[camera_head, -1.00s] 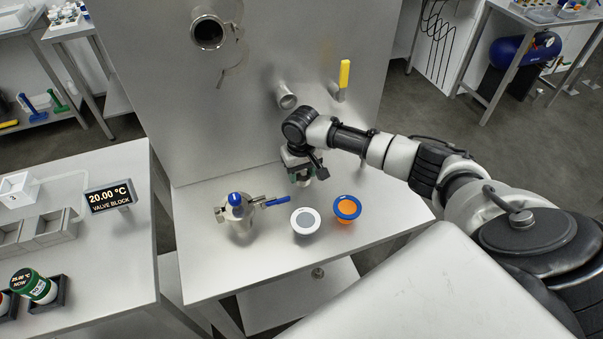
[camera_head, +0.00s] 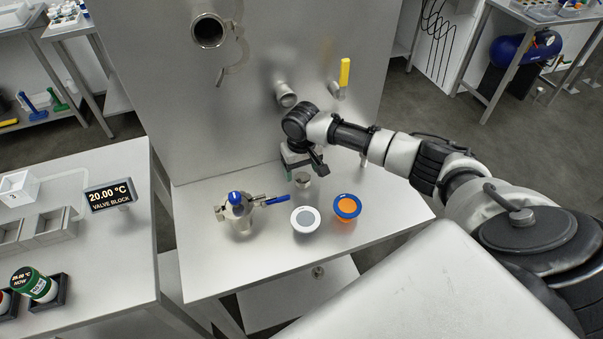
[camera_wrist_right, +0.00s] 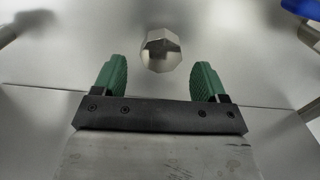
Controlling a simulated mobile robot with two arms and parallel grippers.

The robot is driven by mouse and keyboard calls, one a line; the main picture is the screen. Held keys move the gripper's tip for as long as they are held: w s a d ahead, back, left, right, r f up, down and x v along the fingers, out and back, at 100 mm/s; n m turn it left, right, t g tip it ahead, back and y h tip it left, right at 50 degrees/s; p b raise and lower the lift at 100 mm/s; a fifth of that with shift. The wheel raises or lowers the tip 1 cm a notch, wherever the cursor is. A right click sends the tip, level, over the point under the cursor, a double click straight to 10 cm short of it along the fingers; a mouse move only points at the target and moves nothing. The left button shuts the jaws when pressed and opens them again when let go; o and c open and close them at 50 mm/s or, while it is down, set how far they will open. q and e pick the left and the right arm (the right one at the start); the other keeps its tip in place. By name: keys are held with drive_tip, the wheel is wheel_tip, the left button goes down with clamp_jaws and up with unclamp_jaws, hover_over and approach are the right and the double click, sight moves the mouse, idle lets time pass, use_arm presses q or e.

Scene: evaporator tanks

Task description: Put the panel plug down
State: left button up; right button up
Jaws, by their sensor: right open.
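The panel plug (camera_head: 303,180) is a small metal piece on the steel shelf (camera_head: 205,270), below the panel. In the right wrist view the plug (camera_wrist_right: 161,50) has a faceted, shiny end and lies just beyond the fingertips, in line with the gap between them. My right gripper (camera_head: 294,162) is close behind the plug, on the panel side. Its two green fingers (camera_wrist_right: 159,75) are apart, with nothing between them. My left gripper is not in view.
A metal valve with a blue handle (camera_head: 238,206), a white-rimmed grey disc (camera_head: 305,220) and a blue-rimmed orange disc (camera_head: 347,207) sit nearby on the shelf. A pipe stub (camera_head: 287,99) and a yellow-handled valve (camera_head: 344,73) project from the panel. The shelf's front left is clear.

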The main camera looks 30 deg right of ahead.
sight(302, 176)
wheel_tip(302, 176, up, 10)
drive_tip(key=b, duration=0.1)
idle(0.7)
